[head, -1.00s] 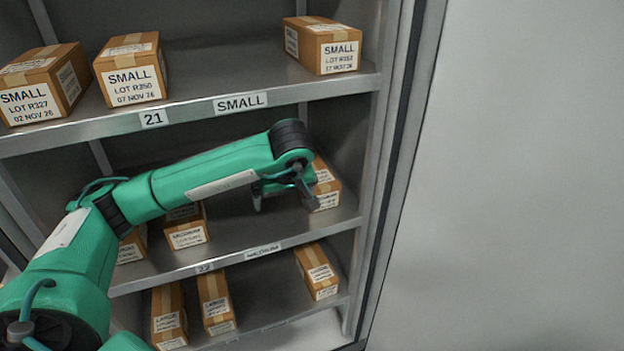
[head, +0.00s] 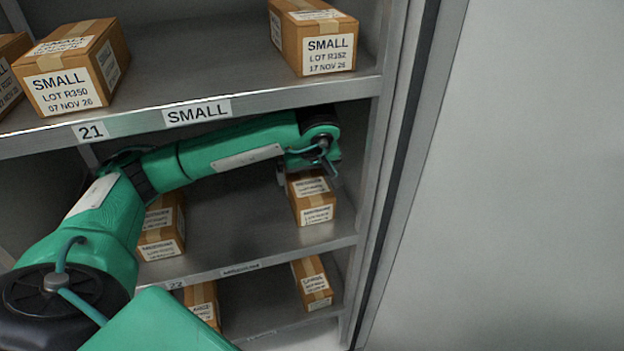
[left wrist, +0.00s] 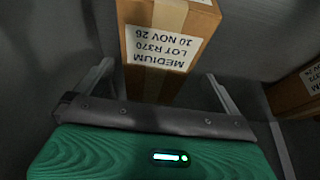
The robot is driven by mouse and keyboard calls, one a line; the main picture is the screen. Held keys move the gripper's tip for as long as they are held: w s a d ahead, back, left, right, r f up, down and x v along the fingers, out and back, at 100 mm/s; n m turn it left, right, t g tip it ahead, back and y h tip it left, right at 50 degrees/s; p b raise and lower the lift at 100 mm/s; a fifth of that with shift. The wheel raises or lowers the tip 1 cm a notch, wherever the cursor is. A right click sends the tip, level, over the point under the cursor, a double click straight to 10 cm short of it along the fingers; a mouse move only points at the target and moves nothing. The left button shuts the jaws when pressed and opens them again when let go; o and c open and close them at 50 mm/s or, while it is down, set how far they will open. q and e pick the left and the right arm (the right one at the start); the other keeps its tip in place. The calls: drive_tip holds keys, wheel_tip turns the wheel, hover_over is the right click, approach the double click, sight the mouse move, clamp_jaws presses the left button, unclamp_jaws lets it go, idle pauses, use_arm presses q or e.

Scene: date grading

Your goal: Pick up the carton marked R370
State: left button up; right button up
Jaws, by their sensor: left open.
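The carton marked R370 (left wrist: 160,45) fills the middle of the left wrist view. It is brown with a tape strip and a white label reading MEDIUM, LOT R370, 10 NOV 26, upside down there. My left gripper (left wrist: 158,72) is open, its fingers spread to either side of the carton, which is not gripped. In the head view my left gripper (head: 309,168) is at a carton (head: 313,207) at the right of the middle shelf, seemingly the same one; its label is too small to read. The wrist partly hides the gripper. My right gripper is not in view.
The SMALL shelf board (head: 270,102) runs just above my left forearm. Another carton (head: 160,243) stands left on the middle shelf, with a bare gap between. The cabinet's side post (head: 375,190) is close on the right. Cartons also stand above and below.

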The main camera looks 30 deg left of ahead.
sight(306, 177)
use_arm(q)
drive_tip(key=shift+x, duration=0.85)
drive_tip(key=shift+w+p+x, duration=0.1)
drive_tip(key=shift+p+x, duration=0.2)
drive_tip(key=shift+x, duration=1.05)
drive_tip(key=shift+w+p+x, duration=0.15)
drive_tip(key=shift+p+x, duration=0.1)
drive_tip(key=shift+x, duration=1.1)
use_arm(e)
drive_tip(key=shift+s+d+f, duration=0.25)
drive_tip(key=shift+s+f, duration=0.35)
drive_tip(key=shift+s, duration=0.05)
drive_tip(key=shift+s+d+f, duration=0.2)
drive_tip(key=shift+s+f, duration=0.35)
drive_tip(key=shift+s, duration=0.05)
use_arm(q)
drive_tip(key=shift+r, duration=0.1)
drive_tip(key=c, duration=1.1)
drive_tip(key=shift+c, duration=1.1)
drive_tip(key=shift+r, duration=0.15)
